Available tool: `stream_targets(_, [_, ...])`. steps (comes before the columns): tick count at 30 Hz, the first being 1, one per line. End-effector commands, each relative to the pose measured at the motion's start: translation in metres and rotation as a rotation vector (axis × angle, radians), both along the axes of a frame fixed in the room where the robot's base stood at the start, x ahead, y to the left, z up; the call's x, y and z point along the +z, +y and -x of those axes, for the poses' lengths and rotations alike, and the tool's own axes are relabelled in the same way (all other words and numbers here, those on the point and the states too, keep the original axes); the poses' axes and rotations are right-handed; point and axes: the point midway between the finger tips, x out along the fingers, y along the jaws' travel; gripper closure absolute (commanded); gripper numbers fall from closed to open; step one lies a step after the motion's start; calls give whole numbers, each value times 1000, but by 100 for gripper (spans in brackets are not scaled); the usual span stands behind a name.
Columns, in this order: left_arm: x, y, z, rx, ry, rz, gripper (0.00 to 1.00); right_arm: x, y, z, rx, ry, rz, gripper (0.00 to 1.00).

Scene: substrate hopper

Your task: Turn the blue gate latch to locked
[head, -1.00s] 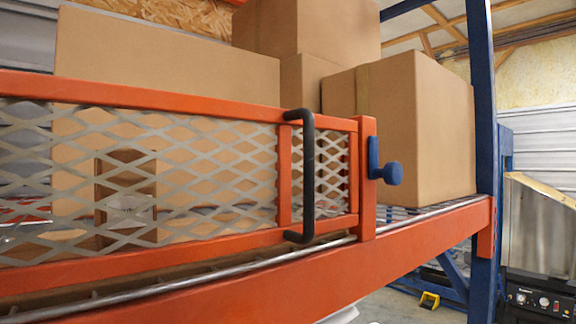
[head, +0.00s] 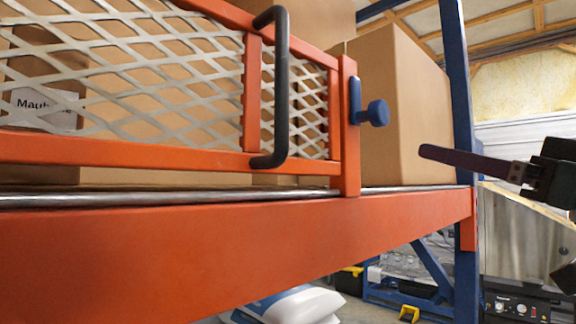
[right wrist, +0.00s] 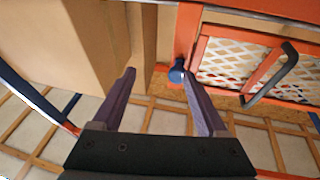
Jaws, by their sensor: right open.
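The blue gate latch (head: 376,113) sits on the orange end post of the mesh gate (head: 349,150). Its plate stands upright with a round knob sticking out to the right. My right gripper (head: 428,152) is to the right of the knob and a little lower in the head view, apart from it there. In the right wrist view the gripper (right wrist: 158,73) is open and empty. The latch knob (right wrist: 177,72) appears close beside the tip of its right-hand finger; I cannot tell whether they touch. My left gripper is not in view.
A black handle (head: 279,90) stands out from the gate left of the latch. A large cardboard box (head: 405,110) stands behind the latch. The orange shelf beam (head: 220,235) runs below, and a blue rack post (head: 458,90) rises at the right.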

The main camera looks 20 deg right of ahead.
Motion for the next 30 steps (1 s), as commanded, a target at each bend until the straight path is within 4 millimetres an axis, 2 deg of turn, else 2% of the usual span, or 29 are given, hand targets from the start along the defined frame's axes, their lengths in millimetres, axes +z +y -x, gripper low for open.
stream_targets(1, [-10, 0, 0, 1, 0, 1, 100, 7, 7, 2, 61, -37, 14, 24])
stream_targets(3, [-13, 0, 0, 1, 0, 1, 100, 19, 15, 7, 132, -68, 20, 24])
stream_targets(10, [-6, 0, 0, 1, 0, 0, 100, 36, 24, 4, 191, -92, 21, 24])
stream_targets(21, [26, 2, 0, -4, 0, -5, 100, 59, 41, -37, 187, -92, 19, 24])
stream_targets(30, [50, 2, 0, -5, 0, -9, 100, 69, 53, -67, 187, -90, 17, 24])
